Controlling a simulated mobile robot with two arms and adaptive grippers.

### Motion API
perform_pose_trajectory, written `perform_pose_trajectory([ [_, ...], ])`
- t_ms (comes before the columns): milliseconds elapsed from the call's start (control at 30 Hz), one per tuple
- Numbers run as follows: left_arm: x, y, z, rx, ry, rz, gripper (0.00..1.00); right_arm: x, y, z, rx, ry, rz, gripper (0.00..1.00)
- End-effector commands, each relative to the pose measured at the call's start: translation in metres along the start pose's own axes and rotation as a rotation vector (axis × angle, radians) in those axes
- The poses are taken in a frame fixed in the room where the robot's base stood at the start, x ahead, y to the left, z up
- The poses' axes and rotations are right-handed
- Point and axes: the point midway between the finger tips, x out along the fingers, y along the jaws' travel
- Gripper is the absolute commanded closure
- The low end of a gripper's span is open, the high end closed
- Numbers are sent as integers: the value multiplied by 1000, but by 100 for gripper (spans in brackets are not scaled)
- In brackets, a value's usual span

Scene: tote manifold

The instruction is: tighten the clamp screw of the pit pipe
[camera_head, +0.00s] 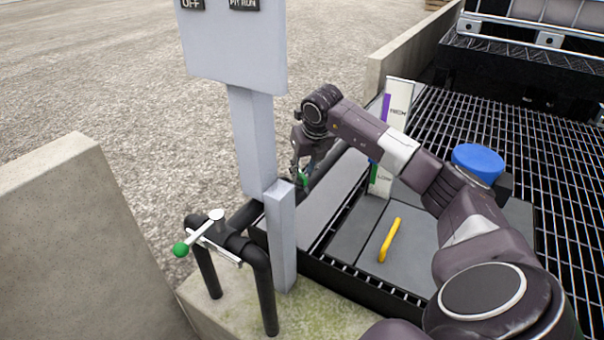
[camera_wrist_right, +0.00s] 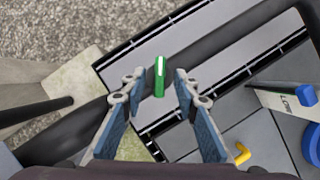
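A small green handle (camera_wrist_right: 160,77), which looks like the clamp screw, stands up at the black pipe (camera_wrist_right: 235,42) in the right wrist view. Its top is pale. In the head view, the green handle (camera_head: 303,179) is small and partly hidden by my right gripper (camera_head: 305,165). In the right wrist view, my right gripper (camera_wrist_right: 158,90) is open, with one blue-grey finger on each side of the handle. I see a gap between the handle and each finger; I cannot tell the depth between them. My left gripper is not in view.
A grey post with a sign box (camera_head: 240,45) stands left of my right gripper. A valve lever with a green knob (camera_head: 180,250) is at the front left. A yellow handle (camera_head: 390,240) lies on grey covers. A blue cap (camera_head: 478,160) and black grating (camera_head: 540,150) are to the right.

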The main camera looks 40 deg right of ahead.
Motion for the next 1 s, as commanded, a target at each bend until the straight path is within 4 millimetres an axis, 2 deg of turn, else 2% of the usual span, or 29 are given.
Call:
perform_pose_trajectory([
  [100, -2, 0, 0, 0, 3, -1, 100, 9, 0, 0, 0, 0, 1, 72],
  [367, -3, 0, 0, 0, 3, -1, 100, 10, 0, 0, -1, -1, 1, 72],
  [400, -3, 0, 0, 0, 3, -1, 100, 10, 0, 0, -1, 0, 1, 73],
  [667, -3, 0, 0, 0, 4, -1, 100, 10, 0, 0, -1, 0, 1, 100],
  [1000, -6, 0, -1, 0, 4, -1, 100, 9, 0, 0, 17, 0, -7, 100],
])
